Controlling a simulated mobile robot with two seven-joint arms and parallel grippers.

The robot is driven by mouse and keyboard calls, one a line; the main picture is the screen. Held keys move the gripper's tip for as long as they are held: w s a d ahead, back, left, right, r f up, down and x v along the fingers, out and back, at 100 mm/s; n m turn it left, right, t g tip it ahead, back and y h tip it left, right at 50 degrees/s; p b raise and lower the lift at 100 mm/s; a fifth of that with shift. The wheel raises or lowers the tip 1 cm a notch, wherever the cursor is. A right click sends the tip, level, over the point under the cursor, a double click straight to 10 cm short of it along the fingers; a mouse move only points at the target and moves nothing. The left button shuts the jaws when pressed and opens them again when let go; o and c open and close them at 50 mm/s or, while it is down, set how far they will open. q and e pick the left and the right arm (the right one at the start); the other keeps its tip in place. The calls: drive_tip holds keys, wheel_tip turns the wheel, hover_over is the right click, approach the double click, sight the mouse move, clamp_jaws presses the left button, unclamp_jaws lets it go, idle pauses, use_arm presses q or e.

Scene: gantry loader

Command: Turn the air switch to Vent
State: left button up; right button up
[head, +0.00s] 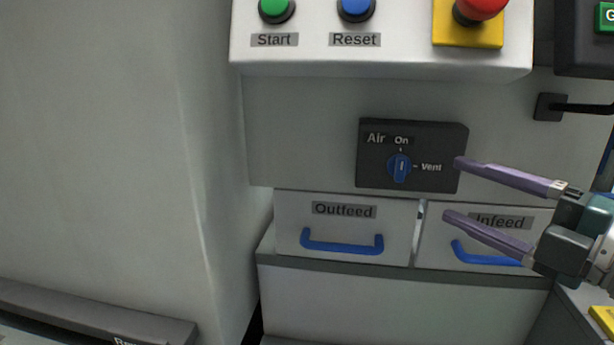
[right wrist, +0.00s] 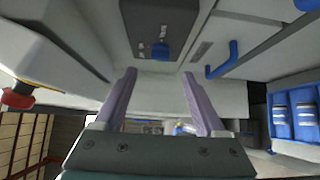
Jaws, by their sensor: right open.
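The air switch is a blue knob (head: 399,167) on a dark panel (head: 375,180) marked Air, On and Vent. Its white pointer line stands upright, toward On; Vent is marked to its right. In the right wrist view the blue knob (right wrist: 161,51) shows beyond the fingertips, near the middle. My right gripper (head: 452,189) comes in from the right in the head view, open and empty. Its two purple fingers are spread, with tips at the right edge of the panel, apart from the knob; it also shows in the right wrist view (right wrist: 161,75). My left gripper is not in view.
Above the panel a white box (head: 400,62) juts out with Start (head: 274,8), Reset (head: 356,8) and a red stop button (head: 480,6). Below are the Outfeed drawer (head: 345,215) and Infeed drawer (head: 435,235) with blue handles. A grey wall (head: 120,150) stands at left.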

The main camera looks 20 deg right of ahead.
sight(415, 175)
drive_tip(key=x, duration=0.8)
drive_tip(key=shift+b, duration=0.3)
clamp_jaws()
